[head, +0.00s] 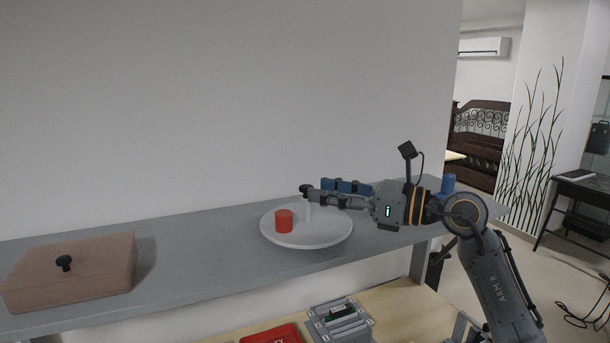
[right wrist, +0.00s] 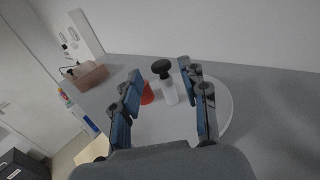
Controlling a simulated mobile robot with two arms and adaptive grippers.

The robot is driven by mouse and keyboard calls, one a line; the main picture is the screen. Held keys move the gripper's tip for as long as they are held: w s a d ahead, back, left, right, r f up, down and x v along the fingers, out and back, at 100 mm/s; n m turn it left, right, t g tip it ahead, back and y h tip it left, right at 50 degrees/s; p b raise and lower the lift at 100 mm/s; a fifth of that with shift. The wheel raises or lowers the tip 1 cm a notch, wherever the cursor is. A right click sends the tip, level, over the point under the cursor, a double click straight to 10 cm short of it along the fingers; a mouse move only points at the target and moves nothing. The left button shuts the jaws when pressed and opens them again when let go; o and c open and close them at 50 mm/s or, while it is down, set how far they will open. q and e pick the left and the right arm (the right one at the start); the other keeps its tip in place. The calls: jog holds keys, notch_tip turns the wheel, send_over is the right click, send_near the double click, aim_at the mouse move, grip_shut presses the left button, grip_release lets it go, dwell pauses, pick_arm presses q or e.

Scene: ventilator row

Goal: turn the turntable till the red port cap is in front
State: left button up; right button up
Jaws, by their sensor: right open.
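The turntable (head: 325,236) is a round white disc on the grey shelf. The red port cap (head: 284,221) sits on its front left part. A white post (head: 307,212) with a black knob (head: 305,189) stands upright on the disc, behind and right of the cap. My right gripper (head: 318,192) is open and reaches over the disc from the right, its tips close to the knob. In the right wrist view the knob (right wrist: 161,67) shows between the tips; I cannot tell whether they touch it. The cap (right wrist: 147,93) is partly hidden by a finger. My left gripper is not in view.
A brown box (head: 75,272) with a black knob is on the shelf at the left. The shelf (head: 200,245) is clear between box and turntable. A blue object (head: 448,184) stands near its right end.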

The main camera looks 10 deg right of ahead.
aim_at(306, 186)
jog(key=shift+p+x, duration=0.7)
jog(key=shift+x, duration=1.65)
grip_shut()
